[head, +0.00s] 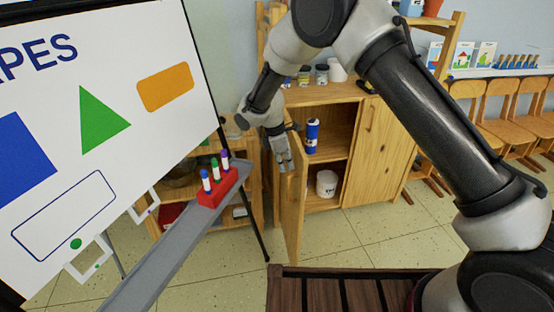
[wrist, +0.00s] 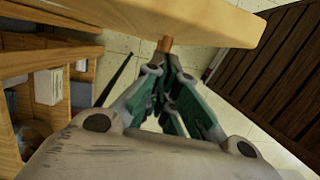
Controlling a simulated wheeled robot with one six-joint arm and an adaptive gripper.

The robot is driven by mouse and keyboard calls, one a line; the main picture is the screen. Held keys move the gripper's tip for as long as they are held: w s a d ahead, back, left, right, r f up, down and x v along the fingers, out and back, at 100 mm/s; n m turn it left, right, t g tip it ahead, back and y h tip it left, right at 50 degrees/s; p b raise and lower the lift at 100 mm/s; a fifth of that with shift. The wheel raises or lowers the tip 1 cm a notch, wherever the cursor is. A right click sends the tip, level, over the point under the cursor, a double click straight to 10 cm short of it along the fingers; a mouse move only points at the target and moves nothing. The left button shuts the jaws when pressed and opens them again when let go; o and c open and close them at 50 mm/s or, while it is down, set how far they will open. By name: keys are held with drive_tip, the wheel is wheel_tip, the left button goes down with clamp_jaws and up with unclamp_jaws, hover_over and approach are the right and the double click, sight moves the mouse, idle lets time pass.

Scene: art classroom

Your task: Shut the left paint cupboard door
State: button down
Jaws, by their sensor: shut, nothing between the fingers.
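The wooden paint cupboard (head: 330,93) stands at the back centre. Its left door (head: 292,212) is swung wide open and juts toward me, so the interior shows. The right door (head: 372,150) is shut. My gripper (head: 284,165) is at the left face of the open door, near its top, with the fingers shut and empty. In the wrist view, the door (wrist: 210,18) crosses the top, and a small brown handle (wrist: 165,44) sticks out just beyond my gripper's fingertips (wrist: 170,75). I cannot tell whether they touch.
Inside the cupboard are a blue bottle (head: 312,136) and a white tub (head: 326,183). A whiteboard (head: 90,130) on an easel, with a tray (head: 170,250) and red marker holder (head: 217,190), stands at left. A dark slatted surface (head: 335,290) is in front. Chairs (head: 500,120) stand at right.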

drive_tip(key=shift+w+d, duration=0.15)
drive_tip(key=shift+d, duration=0.5)
